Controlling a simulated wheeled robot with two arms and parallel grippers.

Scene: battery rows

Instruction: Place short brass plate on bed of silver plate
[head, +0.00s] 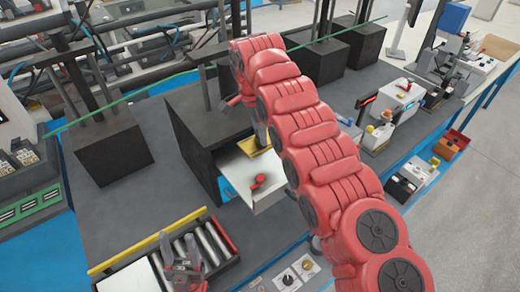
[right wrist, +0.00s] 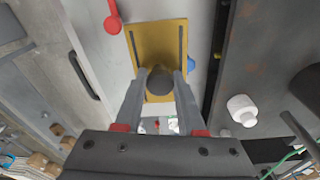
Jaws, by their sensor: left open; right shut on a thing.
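The short brass plate (right wrist: 146,48) is a gold rectangle with two dark slots and a dark round knob (right wrist: 160,80). My right gripper (right wrist: 160,85) is shut on that knob, with a finger on either side. In the head view the brass plate (head: 254,146) shows partly behind my right arm, at the back of the silver plate (head: 270,198). The silver plate is a pale flat bed with a red knob (head: 259,181). I cannot tell whether the brass plate touches the bed. My left gripper (head: 187,272) is open, low over the tray, away from both plates.
A dark block machine (head: 207,130) stands left of and behind the silver plate. A tray (head: 151,243) with yellow and red edges holds silver cylinders (head: 212,238) at the front. Small devices and boxes (head: 397,110) stand to the right.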

